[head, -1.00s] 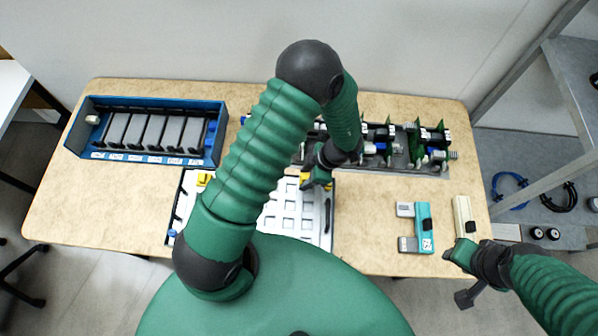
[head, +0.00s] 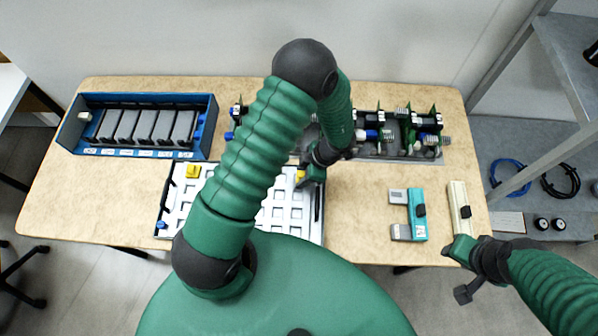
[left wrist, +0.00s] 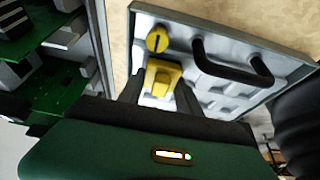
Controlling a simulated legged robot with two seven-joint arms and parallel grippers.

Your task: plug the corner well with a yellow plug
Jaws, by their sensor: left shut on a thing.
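My left gripper (left wrist: 160,97) is shut on a yellow plug (left wrist: 162,78), right above or at the back right part of the white well plate (left wrist: 232,92). I cannot tell whether the plug touches the plate. A round, slotted yellow piece (left wrist: 157,38) sits in the plate's corner, just beyond the held plug. In the head view the left gripper (head: 306,177) hides that corner, and a bit of yellow shows beside it. Another yellow piece (head: 193,171) is at the plate's back left. My right gripper (head: 458,250) is by the table's front right edge; its opening is unclear.
A black handle (left wrist: 222,65) stands up from the plate near the held plug. A rack of green circuit boards (head: 405,145) stands behind. A blue tray (head: 213,125) with grey modules is back left. Teal (head: 417,212) and cream (head: 459,205) parts lie at right.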

